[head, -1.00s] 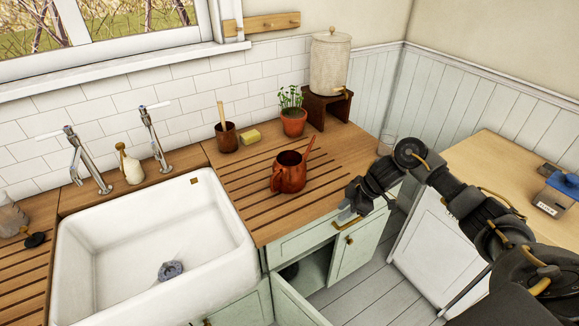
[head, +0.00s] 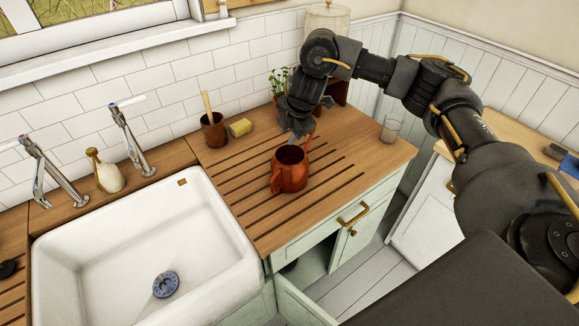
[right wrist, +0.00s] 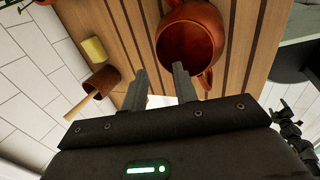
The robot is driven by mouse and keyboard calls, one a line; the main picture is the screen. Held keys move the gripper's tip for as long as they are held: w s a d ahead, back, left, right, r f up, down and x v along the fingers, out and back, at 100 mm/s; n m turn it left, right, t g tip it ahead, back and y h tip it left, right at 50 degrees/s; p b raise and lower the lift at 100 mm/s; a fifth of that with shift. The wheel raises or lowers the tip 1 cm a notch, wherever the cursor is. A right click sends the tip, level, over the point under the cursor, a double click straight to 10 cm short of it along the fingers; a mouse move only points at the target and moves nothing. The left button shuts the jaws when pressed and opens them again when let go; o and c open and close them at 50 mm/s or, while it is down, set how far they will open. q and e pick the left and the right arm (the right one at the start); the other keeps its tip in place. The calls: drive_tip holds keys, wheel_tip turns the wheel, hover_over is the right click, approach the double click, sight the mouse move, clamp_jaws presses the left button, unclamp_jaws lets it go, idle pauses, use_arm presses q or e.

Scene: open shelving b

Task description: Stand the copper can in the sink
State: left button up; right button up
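The copper can (head: 290,175) stands upright on the grooved wooden drainboard, to the right of the sink. Its round mouth faces up in the right wrist view (right wrist: 192,42). The white sink (head: 110,250) is empty apart from its drain fitting. My right gripper (head: 300,136) is just behind and above the can's rim in the head view, pointing down. In the right wrist view its two fingers (right wrist: 162,82) are apart with nothing between them, close to the can. Whether they touch the can cannot be told. My left gripper is not in view.
A brown pot with a wooden handle (head: 214,132) and a yellow sponge (head: 240,127) stand behind on the drainboard. A potted plant (head: 279,82) is partly behind my right gripper. A clear glass (head: 390,128) stands at the right. Taps (head: 135,145) rise behind the sink.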

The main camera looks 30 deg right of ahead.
sight(283, 148)
drive_tip(key=x, duration=1)
drive_tip(key=shift+w+d+r, duration=0.1)
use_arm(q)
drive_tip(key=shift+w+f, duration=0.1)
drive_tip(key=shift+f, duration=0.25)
use_arm(e)
drive_tip(key=shift+r, duration=0.1)
clamp_jaws()
idle(0.9)
